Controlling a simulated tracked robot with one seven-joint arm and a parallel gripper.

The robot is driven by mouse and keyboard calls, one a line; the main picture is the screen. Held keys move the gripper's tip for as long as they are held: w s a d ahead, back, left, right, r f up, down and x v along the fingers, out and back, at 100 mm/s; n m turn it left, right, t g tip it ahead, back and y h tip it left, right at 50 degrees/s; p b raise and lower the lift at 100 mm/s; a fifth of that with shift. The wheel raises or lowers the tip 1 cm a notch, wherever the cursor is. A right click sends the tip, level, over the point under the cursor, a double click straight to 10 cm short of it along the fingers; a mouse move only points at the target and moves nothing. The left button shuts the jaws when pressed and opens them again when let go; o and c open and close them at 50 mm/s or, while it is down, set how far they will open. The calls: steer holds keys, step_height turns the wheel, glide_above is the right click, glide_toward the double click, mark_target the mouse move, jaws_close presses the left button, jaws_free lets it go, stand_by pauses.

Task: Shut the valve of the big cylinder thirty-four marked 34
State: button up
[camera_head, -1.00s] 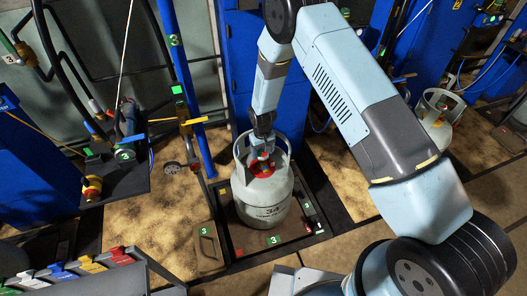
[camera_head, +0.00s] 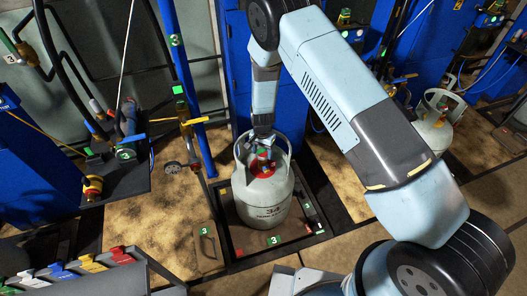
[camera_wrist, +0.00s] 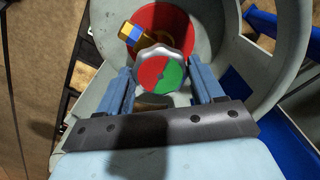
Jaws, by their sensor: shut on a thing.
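The big cylinder marked 34 (camera_head: 262,203) is grey-white and stands upright on a dark platform marked 3. Its collar surrounds a red top. Its valve handwheel (camera_wrist: 162,73) shows in the wrist view as a grey knob with a red and green face. A brass outlet with a blue band (camera_wrist: 135,34) sits just beyond it. My gripper (camera_wrist: 162,85) reaches down inside the collar, with one blue finger on each side of the handwheel, shut on it. In the head view my gripper (camera_head: 262,146) partly hides the valve.
The collar wall (camera_wrist: 265,65) stands close around my gripper. A second cylinder (camera_head: 436,125) stands at the right. A blue post (camera_head: 186,80) and a yellow-handled pipe (camera_head: 190,122) are to the left. A rack with coloured tags (camera_head: 75,270) is at lower left.

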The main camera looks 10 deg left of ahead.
mark_target(262, 153)
steer(key=shift+w+a+r+m, duration=0.1)
steer(key=shift+w+m, duration=0.1)
steer(key=shift+m, duration=0.5)
steer(key=o, duration=1)
steer(key=shift+s, duration=0.15)
steer(key=shift+o, duration=0.2)
step_height(262, 153, up, 14)
steer(key=shift+f, duration=0.25)
